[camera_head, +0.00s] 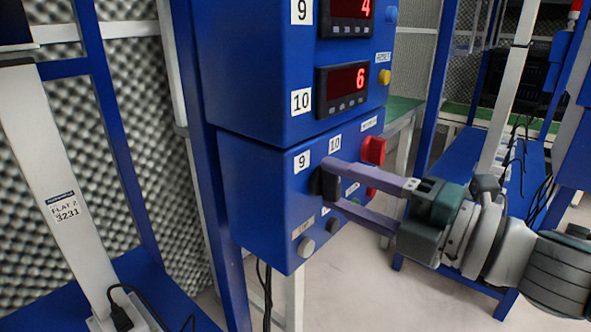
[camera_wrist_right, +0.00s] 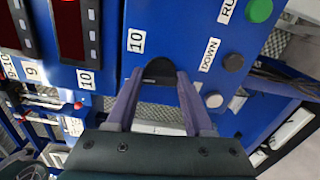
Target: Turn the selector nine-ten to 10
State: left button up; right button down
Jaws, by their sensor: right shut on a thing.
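The black selector knob (camera_head: 317,182) sits on the sloped front of the lower blue box, below and between the labels 9 (camera_head: 302,161) and 10 (camera_head: 335,143). My right gripper (camera_head: 333,186) reaches in from the right with its purple fingers shut on the knob, hiding part of it. In the right wrist view the knob (camera_wrist_right: 158,68) shows as a dark shape between the fingertips (camera_wrist_right: 159,76), close to a label 10 (camera_wrist_right: 136,40). I cannot tell which label the knob points to. My left gripper is not in view.
A red switch (camera_head: 373,151) is right of the knob; grey buttons (camera_head: 306,247) sit below. Red displays above read 4 (camera_head: 352,9) and 6 (camera_head: 346,81). In the wrist view a green button (camera_wrist_right: 260,10) is on the same panel. The floor below is clear.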

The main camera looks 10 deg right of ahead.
jog(key=m+p, duration=0.1)
jog(key=m, duration=0.4)
jog(key=shift+p, duration=0.35)
jog(key=shift+m+p, duration=0.3)
jog(key=shift+m, duration=0.8)
jog(key=shift+c, duration=1.4)
grip_release()
jog(key=shift+s, duration=0.1)
jog(key=shift+s+d, duration=0.3)
jog(key=p+v, duration=0.1)
jog(key=v, duration=0.8)
